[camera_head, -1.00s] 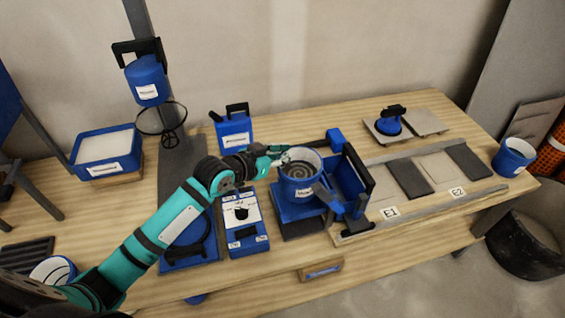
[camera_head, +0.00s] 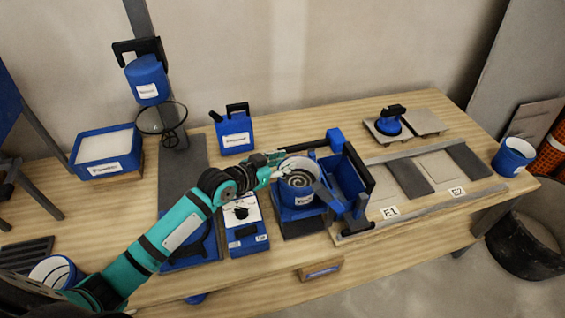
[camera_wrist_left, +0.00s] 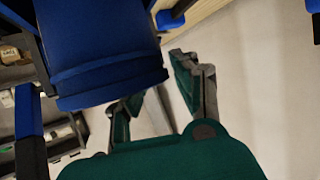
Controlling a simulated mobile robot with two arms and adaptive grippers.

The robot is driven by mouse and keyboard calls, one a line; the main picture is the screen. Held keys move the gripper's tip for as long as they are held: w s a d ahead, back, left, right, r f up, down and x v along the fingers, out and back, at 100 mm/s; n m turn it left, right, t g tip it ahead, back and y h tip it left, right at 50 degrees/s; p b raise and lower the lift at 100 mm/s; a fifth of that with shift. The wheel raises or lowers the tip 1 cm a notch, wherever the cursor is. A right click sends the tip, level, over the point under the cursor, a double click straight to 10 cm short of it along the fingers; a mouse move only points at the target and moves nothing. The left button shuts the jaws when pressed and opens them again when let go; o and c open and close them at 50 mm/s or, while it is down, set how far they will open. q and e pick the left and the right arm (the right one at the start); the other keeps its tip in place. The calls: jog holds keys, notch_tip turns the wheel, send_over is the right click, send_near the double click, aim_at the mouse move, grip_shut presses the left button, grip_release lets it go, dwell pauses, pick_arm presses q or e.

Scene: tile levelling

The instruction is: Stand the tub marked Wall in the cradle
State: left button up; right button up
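A round blue tub (camera_head: 296,205) with grey spiral-marked contents stands upright over a dark blue base (camera_head: 292,228). Its white label is too blurred to read surely. I cannot tell if it rests fully on the base, which may be the cradle. My left gripper (camera_head: 280,167) is at the tub's back left rim and appears shut on its edge. In the left wrist view the tub (camera_wrist_left: 100,45) fills the upper left, beside the fingertips (camera_wrist_left: 158,80), one partly hidden by it. My right gripper is not in view.
A blue open holder with black edges (camera_head: 345,180) stands close right of the tub. Another blue tub (camera_head: 513,156) is at the bench's right end. A blue and white device (camera_head: 243,228) and a blue jug (camera_head: 234,132) are left of it. Tiles (camera_head: 410,178) lie right.

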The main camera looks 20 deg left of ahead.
pick_arm(q)
jog(key=shift+r, duration=0.1)
jog(key=shift+s+a+r, duration=0.1)
jog(key=shift+s+a, duration=0.05)
jog(key=shift+s, duration=0.05)
jog(key=v, duration=1.1)
jog(key=shift+s, duration=0.2)
jog(key=shift+a, duration=0.15)
